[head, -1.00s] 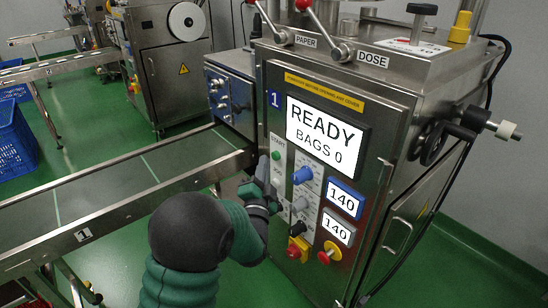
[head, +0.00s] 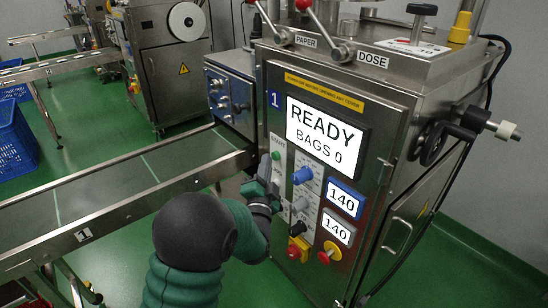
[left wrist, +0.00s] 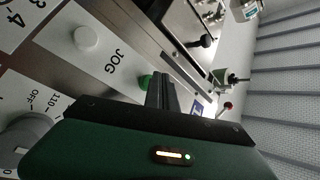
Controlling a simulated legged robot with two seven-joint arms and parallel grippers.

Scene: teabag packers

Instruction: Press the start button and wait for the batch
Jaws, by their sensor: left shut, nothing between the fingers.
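The packing machine's front panel (head: 325,230) carries a green start button (head: 276,155) under a START label. The start button also shows in the left wrist view (left wrist: 146,82), right beside my fingertips. The machine's screen (head: 325,138) reads READY, BAGS 0. My left gripper (head: 264,168) is shut and empty, its fingertips just left of and below the start button. In the left wrist view the shut fingers (left wrist: 162,92) point up toward the panel; I cannot tell whether they touch the button. My right gripper is not in view.
A conveyor (head: 140,185) runs at the left. A white JOG button (left wrist: 86,38) is close by.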

